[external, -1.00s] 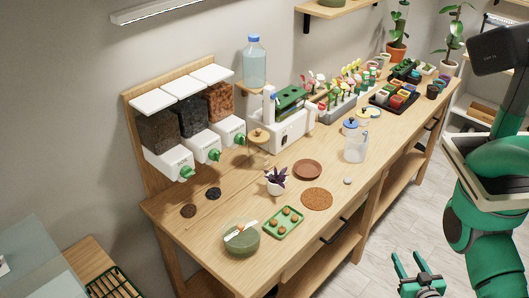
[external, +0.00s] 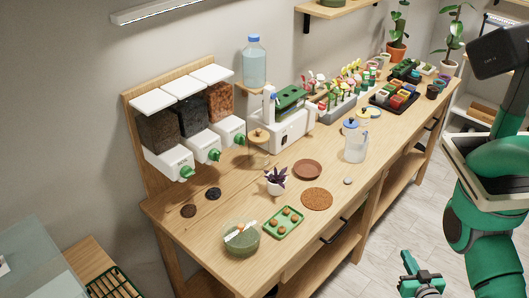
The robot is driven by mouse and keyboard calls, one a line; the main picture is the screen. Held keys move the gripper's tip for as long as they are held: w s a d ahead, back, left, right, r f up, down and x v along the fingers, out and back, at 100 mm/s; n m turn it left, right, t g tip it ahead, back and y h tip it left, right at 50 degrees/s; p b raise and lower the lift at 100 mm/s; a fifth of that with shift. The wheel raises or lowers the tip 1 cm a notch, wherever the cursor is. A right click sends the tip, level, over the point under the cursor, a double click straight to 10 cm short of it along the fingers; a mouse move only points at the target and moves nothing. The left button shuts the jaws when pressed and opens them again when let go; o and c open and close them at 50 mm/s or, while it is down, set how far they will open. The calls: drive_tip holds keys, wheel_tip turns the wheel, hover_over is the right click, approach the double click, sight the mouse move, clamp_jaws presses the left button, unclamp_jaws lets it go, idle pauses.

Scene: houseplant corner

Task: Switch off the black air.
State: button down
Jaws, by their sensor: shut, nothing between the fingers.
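I cannot pick out any thing that is clearly a black air device or its switch in this view. My gripper (external: 408,259) is at the bottom right, in front of the bench and over the tiled floor. Its fingers are together, with nothing between them, and it is apart from everything on the bench. A white machine with a green top (external: 284,122) stands at the back middle of the bench. No switch on it can be made out.
The wooden bench (external: 245,200) carries three dispensers with green taps, a bowl (external: 241,239), a green tray (external: 283,221), a small potted plant (external: 277,182) and a clear jug (external: 356,147). Drawer handles (external: 334,231) stick out in front. The floor (external: 375,265) is free.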

drive_tip(key=w+r+m+t+y, duration=0.3)
drive_tip(key=w+m, duration=0.7)
drive_tip(key=w, duration=1.7)
drive_tip(key=w+a+r+g+y, duration=0.1)
drive_tip(key=w+a, duration=0.1)
drive_tip(key=w, duration=0.1)
drive_tip(key=w+a+r+y, duration=0.1)
drive_tip(key=w+a, duration=0.2)
drive_tip(key=w+a+r+g+y, duration=0.1)
drive_tip(key=w+a+y, duration=0.1)
drive_tip(key=w+a, duration=0.1)
drive_tip(key=shift+w+r+g, duration=0.3)
drive_tip(key=shift+w, duration=0.2)
drive_tip(key=w+a+g+y, duration=0.1)
drive_tip(key=w+a, duration=0.1)
drive_tip(key=a, duration=0.2)
drive_tip(key=w+a+r+n+g+y, duration=0.1)
drive_tip(key=w+a+y, duration=0.1)
drive_tip(key=a, duration=0.2)
drive_tip(key=w+a+g+y, duration=0.1)
drive_tip(key=w+a+g, duration=0.1)
drive_tip(key=a, duration=0.2)
drive_tip(key=shift+w+r, duration=0.1)
drive_tip(key=shift+r, duration=0.15)
drive_tip(key=shift+w+a+n+g, duration=0.1)
drive_tip(key=shift+a+n+g, duration=0.2)
drive_tip(key=shift+a, duration=0.2)
